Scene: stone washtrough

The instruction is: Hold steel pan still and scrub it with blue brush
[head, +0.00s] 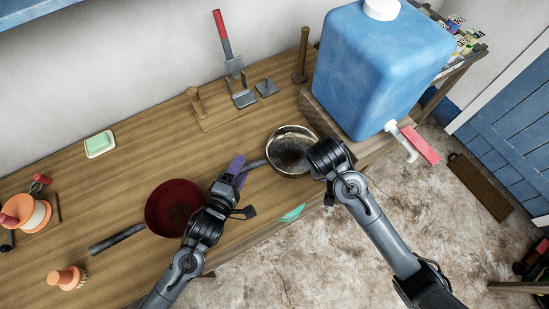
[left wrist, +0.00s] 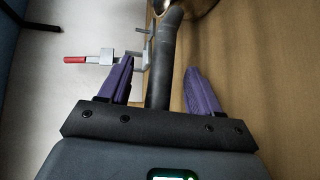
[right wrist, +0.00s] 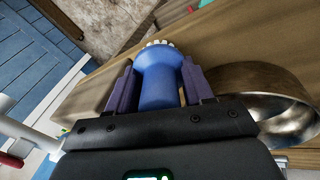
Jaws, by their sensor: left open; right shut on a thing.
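The steel pan (head: 290,135) stands on the wooden table near its front edge, with its dark handle (head: 257,163) pointing left. My left gripper (head: 238,165) is open at the handle. In the left wrist view the handle (left wrist: 162,85) runs between the two purple fingers with a gap on each side. My right gripper (right wrist: 158,75) is shut on the blue brush (right wrist: 158,88), whose pale bristles point away from the wrist. The brush is beside the pan (right wrist: 265,78) in the right wrist view; in the head view my right gripper hides it at the pan's right rim.
A dark red pan (head: 168,205) is left of my left gripper. A blue water container (head: 375,70) with a tap stands behind my right arm. A green soap dish (head: 99,144), stands and orange items (head: 67,278) are further left. A teal item (head: 293,213) lies at the front edge.

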